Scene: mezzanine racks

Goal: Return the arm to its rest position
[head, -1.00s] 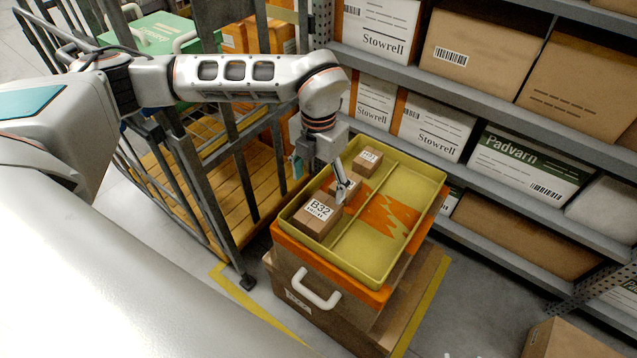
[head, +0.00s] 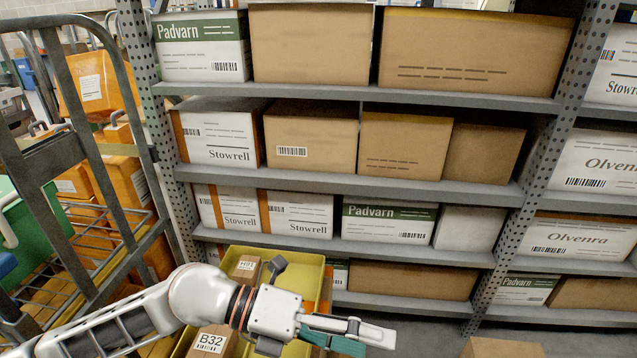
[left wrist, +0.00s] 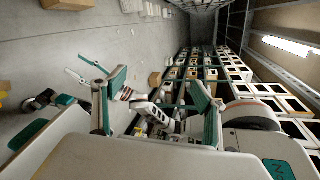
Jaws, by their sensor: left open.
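My left gripper (head: 368,333) is in the lower middle of the head view, raised in front of the yellow tray (head: 297,257) and pointing right. It is open, with nothing visible between its fingers. In the left wrist view the fingers (left wrist: 156,92) stand wide apart. My left arm comes in from the lower left and covers much of the tray. A small brown box marked B32 (head: 212,341) and another small labelled box (head: 246,268) show in the tray.
A grey shelf rack (head: 345,185) full of cartons stands close behind the tray. A metal cage trolley (head: 88,165) with orange bins stands at the left. A brown carton (head: 500,347) is low on the right. Grey floor shows beside it.

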